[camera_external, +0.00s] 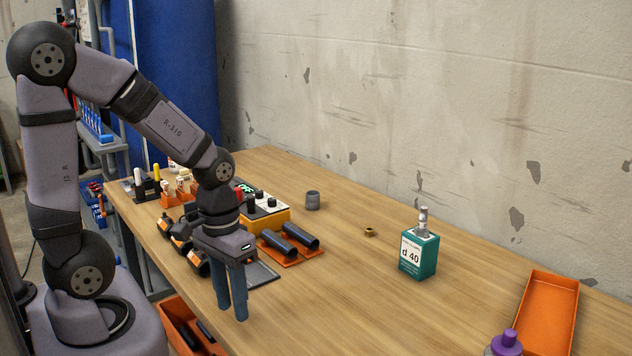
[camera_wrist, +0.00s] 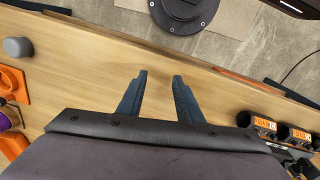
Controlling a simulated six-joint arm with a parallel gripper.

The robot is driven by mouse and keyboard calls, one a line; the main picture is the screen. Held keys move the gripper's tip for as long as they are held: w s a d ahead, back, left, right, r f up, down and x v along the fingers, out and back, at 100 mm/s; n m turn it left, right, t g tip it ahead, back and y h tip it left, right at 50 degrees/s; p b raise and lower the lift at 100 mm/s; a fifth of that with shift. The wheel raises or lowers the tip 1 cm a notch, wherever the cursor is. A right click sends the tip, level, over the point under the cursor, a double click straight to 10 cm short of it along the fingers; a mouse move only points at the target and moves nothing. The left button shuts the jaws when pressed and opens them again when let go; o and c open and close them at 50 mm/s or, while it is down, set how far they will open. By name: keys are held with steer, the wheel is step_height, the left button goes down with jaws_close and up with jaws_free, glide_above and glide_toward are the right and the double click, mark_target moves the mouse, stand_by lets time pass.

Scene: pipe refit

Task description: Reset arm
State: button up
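My gripper (camera_external: 231,300) points down over the near edge of the wooden table (camera_external: 340,289). Its two blue-grey fingers stand apart with nothing between them; in the wrist view the gripper (camera_wrist: 158,78) is open and empty above bare wood. In the outside view one finger partly overlaps the other. My arm reaches over from the base at the left.
Black pipes (camera_external: 290,236) lie on an orange holder right of my gripper. An orange bin (camera_external: 173,308) sits below the table edge.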

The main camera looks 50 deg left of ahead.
steer(key=shift+s+a+f+m+y, duration=0.15)
steer(key=shift+s+a+m+y, duration=0.25)
steer(key=shift+s+a+m, duration=0.4)
steer(key=shift+d, duration=0.15)
step_height(320, 180, up, 8)
steer(key=p, duration=0.8)
